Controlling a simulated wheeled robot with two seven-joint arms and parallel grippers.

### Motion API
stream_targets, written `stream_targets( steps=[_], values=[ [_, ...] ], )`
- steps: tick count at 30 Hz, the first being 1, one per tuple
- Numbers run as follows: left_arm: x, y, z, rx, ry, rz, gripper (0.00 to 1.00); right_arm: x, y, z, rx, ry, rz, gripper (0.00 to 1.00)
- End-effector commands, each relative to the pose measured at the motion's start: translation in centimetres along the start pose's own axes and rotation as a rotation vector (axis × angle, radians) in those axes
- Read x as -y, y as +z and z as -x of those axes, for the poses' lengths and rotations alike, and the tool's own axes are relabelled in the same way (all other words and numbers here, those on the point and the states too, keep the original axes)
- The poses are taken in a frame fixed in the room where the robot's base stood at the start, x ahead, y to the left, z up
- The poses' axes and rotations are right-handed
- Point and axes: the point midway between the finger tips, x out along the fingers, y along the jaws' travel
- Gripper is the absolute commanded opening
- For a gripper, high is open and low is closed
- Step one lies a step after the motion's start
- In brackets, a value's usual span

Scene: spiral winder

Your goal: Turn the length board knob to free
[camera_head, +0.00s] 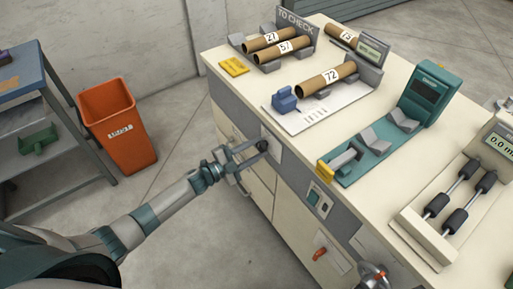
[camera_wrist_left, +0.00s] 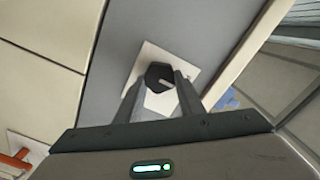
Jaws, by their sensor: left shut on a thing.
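The knob (camera_wrist_left: 158,74) is a small dark part with a light mark, on a pale square plate (camera_wrist_left: 190,58) on the grey front band of the cabinet. It also shows in the head view as a dark spot (camera_head: 262,145) on the cabinet front. My left gripper (camera_head: 250,153) reaches it from the left. In the left wrist view its two fingers (camera_wrist_left: 160,90) stand on either side of the knob and are shut on it. Any lettering on the plate is too small to read.
The cabinet top (camera_head: 225,65) carries cardboard tubes (camera_head: 325,82), a teal device (camera_head: 425,95) and a roller unit (camera_head: 450,205). A switch plate (camera_head: 320,200) and a red-handled switch (camera_head: 320,254) sit lower on the front. An orange bin (camera_head: 120,125) stands at left; floor between is clear.

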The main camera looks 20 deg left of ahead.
Motion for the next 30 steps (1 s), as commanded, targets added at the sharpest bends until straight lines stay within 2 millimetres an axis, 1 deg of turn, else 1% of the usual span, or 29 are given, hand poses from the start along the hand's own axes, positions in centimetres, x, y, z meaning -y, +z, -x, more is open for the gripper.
stream_targets(
  steps=[4,15,16,17,18,26,30],
  values=[
    [-0.02,0.16,0.09,0.004,0.001,0.022,0.12,-0.04,0.27,0.05,0.006,0.0,0.0,0.31],
    [-0.04,0.15,0.09,0.003,0.001,0.027,0.12,-0.09,0.07,-0.02,0.004,0.001,0.0,0.31],
    [-0.05,0.15,0.09,0.003,0.001,0.027,0.42,-0.09,0.07,-0.02,0.004,0.001,0.0,0.31],
    [-0.05,0.14,0.09,0.003,0.001,0.027,0.49,-0.09,0.06,-0.02,0.003,0.001,0.0,0.31],
    [-0.04,0.12,0.08,0.003,0.001,0.026,0.54,-0.09,0.06,-0.02,0.003,0.001,0.0,0.31],
    [-0.02,0.05,0.04,0.001,0.0,0.025,0.54,-0.08,0.01,-0.02,0.002,0.001,0.0,0.31],
    [-0.07,0.06,0.34,0.001,0.0,0.025,0.54,-0.08,-0.03,-0.07,0.001,0.001,0.0,0.31]
  ],
)
